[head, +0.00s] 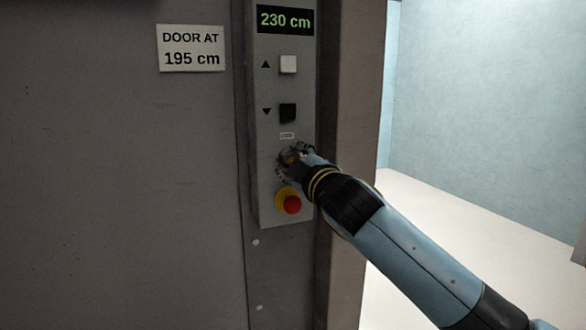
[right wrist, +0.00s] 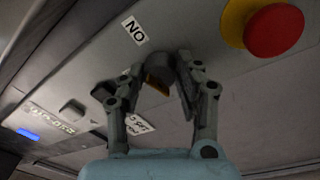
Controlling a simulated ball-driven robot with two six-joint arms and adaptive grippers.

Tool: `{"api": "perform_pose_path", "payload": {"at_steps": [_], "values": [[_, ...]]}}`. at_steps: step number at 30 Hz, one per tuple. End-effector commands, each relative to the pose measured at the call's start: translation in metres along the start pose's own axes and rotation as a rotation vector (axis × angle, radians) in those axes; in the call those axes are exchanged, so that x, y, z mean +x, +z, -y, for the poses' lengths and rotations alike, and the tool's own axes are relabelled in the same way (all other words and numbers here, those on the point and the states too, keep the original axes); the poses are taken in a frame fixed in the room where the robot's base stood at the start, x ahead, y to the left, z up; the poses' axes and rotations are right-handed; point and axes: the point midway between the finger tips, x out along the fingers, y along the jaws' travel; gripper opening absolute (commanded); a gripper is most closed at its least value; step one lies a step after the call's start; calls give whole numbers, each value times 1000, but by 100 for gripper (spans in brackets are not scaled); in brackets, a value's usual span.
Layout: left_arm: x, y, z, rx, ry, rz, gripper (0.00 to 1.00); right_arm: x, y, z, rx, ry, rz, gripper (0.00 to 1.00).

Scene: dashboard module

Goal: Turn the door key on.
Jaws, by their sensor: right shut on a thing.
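The door key (right wrist: 158,72) is a dark grip with an orange-yellow part, low on the grey control panel (head: 268,210). My right gripper (head: 290,156) reaches it from the lower right. In the right wrist view my right gripper (right wrist: 160,68) has its two fingers on either side of the key, shut on it. A white label (right wrist: 135,30) beside the key seems to read ON in the turned picture. In the head view the gripper mostly hides the key, so I cannot tell its angle. My left gripper is not in view.
A red emergency button (head: 292,205) on a yellow base sits just below my gripper. Above are a black down button (head: 288,112), a white up button (head: 288,64) and a display (head: 285,19) reading 230 cm. A sign (head: 191,48) reads DOOR AT 195 cm.

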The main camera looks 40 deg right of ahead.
Motion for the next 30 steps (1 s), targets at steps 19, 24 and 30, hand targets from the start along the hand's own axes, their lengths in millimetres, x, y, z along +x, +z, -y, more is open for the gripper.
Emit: {"api": "perform_pose_path", "payload": {"at_steps": [19, 24, 30], "values": [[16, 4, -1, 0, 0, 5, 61, 0, 2, 3, 270, 9, 19, 1], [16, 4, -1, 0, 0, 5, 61, 0, 1, 3, 278, 9, 19, 1], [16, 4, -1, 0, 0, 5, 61, 0, 1, 3, 277, 9, 19, 1]]}}
